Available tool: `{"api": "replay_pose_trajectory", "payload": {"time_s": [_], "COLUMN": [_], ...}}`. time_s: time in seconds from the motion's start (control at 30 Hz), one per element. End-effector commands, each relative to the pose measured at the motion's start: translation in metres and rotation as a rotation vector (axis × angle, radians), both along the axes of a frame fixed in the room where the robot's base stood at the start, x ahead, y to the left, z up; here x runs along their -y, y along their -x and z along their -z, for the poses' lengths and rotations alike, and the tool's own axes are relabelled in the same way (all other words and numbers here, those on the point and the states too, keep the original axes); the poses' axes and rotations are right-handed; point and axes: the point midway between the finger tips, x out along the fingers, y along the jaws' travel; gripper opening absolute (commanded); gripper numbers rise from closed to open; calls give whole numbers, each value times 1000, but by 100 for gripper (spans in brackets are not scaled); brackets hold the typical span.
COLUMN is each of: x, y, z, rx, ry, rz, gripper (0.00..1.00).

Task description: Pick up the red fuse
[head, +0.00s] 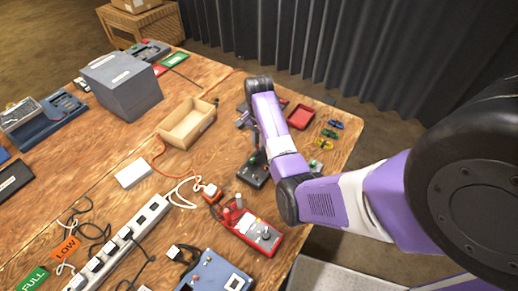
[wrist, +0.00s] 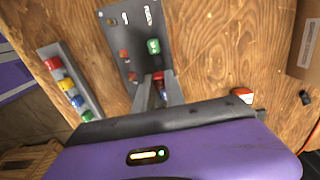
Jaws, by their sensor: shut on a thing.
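My gripper (wrist: 159,90) is shut on a small red piece, which I take to be the red fuse (wrist: 158,77), seen between the fingertips in the wrist view. The fingers hide most of it. It is over or against the lower edge of a dark grey fuse panel (wrist: 122,30); I cannot tell whether it is clear of the panel. A green fuse (wrist: 153,46) sits on the panel just beyond my fingertips, with smaller red parts (wrist: 124,54) to its left. In the head view my arm hides much of the gripper and panel.
A rack of coloured pieces (wrist: 68,84) lies left in the wrist view. In the head view, a red tray (head: 301,117), an open wooden box (head: 187,123), a grey box (head: 122,86), a red meter (head: 250,230) and a power strip (head: 117,245) crowd the table.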

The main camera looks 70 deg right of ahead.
Motion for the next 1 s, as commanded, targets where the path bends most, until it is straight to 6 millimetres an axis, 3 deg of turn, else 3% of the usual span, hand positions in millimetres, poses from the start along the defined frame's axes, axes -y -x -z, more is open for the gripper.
{"api": "replay_pose_trajectory", "payload": {"time_s": [0.33, 0.6, 1.0], "x": [0, -1, 6], "y": [-1, -2, -3], "z": [-92, -139, -158], "rx": [1, 2, 8], "ry": [0, -1, 17], "rz": [-1, -3, 1], "gripper": [0, 0, 0]}}
